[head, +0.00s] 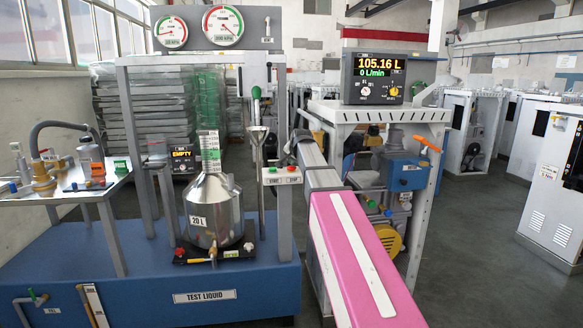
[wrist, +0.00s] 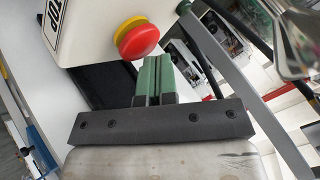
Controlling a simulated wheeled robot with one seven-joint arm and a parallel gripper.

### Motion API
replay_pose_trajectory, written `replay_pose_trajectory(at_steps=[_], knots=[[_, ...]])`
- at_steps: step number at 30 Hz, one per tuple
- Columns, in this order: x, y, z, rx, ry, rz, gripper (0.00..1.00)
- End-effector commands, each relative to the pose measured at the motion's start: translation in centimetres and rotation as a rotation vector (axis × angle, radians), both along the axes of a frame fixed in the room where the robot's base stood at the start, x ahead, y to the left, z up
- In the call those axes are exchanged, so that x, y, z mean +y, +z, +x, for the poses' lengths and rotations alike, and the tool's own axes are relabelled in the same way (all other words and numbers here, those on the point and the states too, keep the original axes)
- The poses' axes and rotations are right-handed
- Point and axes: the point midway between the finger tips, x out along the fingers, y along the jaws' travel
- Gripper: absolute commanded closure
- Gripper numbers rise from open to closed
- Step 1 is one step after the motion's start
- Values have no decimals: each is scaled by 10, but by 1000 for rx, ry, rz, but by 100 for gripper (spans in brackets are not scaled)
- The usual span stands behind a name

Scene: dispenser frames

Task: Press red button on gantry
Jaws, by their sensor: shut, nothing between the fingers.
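The red button (wrist: 138,41) is a mushroom cap on a yellow collar, on a white box (wrist: 100,22) whose label is partly cut off and reads "TOP". In the head view the red button (head: 291,169) shows small on the "START/STOP" box (head: 282,178) on the gantry post. My gripper (wrist: 155,58) is shut, its two green fingers together and empty. In the wrist view its tips appear just below and right of the red cap; I cannot tell the depth gap. In the head view my arm reaches to the box's right, and the fingers are not clear.
A green button (head: 272,169) sits left of the red one. A steel 20 L vessel (head: 214,212) and a funnel pipe (head: 258,150) stand left of the box. A dispenser frame with a meter display (head: 380,78) stands to the right, close to my arm.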

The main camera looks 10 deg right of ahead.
Motion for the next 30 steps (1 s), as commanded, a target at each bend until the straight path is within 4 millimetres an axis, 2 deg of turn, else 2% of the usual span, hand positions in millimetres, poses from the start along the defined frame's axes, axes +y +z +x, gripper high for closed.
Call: replay_pose_trajectory(at_steps=[12, 24, 30], knots=[[0, -1, 0, 1, 0, 0, 100], [0, 15, 0, 1, 0, 0, 100], [0, 16, 0, 1, 0, 0, 100]])
